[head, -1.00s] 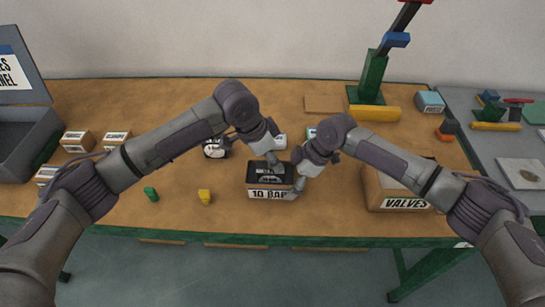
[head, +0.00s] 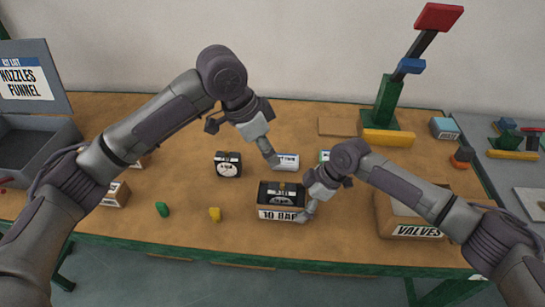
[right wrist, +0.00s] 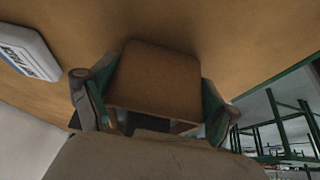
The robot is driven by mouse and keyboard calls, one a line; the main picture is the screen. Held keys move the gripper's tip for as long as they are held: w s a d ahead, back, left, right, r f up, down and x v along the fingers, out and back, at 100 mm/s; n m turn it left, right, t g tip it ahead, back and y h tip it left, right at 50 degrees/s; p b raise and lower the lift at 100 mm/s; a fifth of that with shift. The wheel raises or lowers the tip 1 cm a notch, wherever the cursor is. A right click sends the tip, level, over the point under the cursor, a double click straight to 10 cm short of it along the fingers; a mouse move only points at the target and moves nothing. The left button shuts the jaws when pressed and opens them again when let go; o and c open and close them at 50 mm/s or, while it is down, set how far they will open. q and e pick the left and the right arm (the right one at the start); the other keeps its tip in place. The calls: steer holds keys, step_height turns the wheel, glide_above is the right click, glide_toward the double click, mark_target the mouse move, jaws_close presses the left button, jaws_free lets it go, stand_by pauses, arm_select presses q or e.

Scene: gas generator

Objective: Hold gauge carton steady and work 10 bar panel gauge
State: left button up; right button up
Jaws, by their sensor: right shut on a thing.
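The gauge carton (head: 281,214), a small brown box marked "10 BAR", stands on the workbench near its front edge. A black panel gauge with a pale dial (head: 283,193) sits in its open top. My right gripper (head: 307,207) is shut on the carton's right side; in the right wrist view its fingers lie on both sides of a brown carton wall (right wrist: 155,75). My left gripper (head: 272,158) is above and behind the carton, apart from it, with nothing visible in it. Its fingers overlap, so their opening is unclear.
Another black gauge (head: 228,164) stands left of the carton, and a white labelled box (head: 286,161) behind it. Green (head: 162,209) and yellow (head: 215,214) pieces lie at front left. A "VALVES" box (head: 410,215) stands right. A grey lidded case (head: 40,145) is far left.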

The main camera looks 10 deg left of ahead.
stand_by(0.3)
steer(key=o, duration=0.6)
